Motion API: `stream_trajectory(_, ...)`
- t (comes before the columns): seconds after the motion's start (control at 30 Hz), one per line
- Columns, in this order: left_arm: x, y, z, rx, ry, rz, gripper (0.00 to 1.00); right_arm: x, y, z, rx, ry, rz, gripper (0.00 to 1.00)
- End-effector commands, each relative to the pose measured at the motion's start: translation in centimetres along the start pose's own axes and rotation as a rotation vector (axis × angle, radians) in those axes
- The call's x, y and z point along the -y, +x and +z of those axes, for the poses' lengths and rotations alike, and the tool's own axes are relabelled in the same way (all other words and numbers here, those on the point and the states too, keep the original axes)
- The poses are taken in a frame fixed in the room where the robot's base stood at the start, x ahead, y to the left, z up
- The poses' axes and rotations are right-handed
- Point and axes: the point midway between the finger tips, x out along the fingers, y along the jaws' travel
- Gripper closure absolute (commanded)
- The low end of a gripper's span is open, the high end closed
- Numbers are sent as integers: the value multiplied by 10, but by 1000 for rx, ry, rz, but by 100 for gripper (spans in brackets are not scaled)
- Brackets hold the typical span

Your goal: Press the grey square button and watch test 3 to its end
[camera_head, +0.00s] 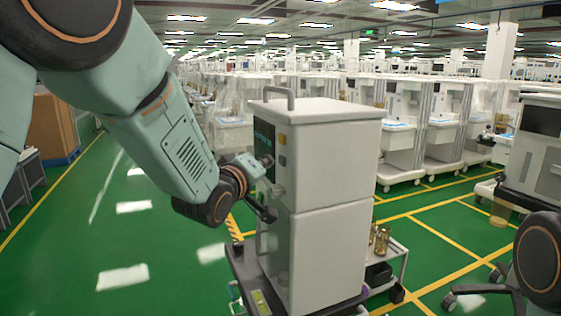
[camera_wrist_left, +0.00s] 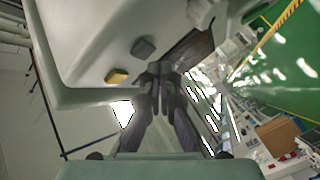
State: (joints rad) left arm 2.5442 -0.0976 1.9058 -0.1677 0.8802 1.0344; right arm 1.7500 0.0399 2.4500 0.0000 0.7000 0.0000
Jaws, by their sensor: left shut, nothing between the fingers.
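The white anaesthesia cart (camera_head: 330,150) stands upright in the middle of the head view, with a dark screen (camera_head: 264,136) on its left-facing panel. A grey square button (camera_wrist_left: 144,48) and a yellow button (camera_wrist_left: 117,76) sit on the pale panel in the left wrist view. In the head view the yellow button (camera_head: 283,161) shows near the panel's edge. My left gripper (camera_head: 268,162) is shut and empty in front of the panel. In the left wrist view its fingertips (camera_wrist_left: 161,68) lie just right of and below the grey button; I cannot tell whether they touch it. The screen's content is unreadable.
A low trolley (camera_head: 395,262) with brass-coloured items stands behind the cart. Rows of white carts (camera_head: 410,130) fill the background. Another machine (camera_head: 535,150) stands at the right. Green floor (camera_head: 75,235) with yellow lines is open at the left.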

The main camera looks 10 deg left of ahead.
Motion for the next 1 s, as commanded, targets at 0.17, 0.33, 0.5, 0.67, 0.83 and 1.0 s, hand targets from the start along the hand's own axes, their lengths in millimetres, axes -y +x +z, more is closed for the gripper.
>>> stream_trajectory(0.17, -2, 3, 2, 1, 1, 0, 100, 0, -1, 0, 0, 0, 0, 100)
stream_trajectory(0.33, -4, 7, 4, 1, 0, 0, 100, 0, -2, 0, 0, 0, 0, 100)
stream_trajectory(0.5, -4, 7, 5, 0, 0, 0, 100, 0, -2, 0, 0, 0, 0, 100)
stream_trajectory(0.67, -4, 7, 5, 0, 0, 0, 100, 0, -2, 0, 0, 0, 0, 100)
stream_trajectory(0.83, -5, 8, 5, 0, 0, 0, 100, 0, -2, 0, 0, 0, 0, 100)
stream_trajectory(1.0, -6, 9, 6, 0, 0, 0, 100, 0, -3, 0, 0, 0, 0, 100)
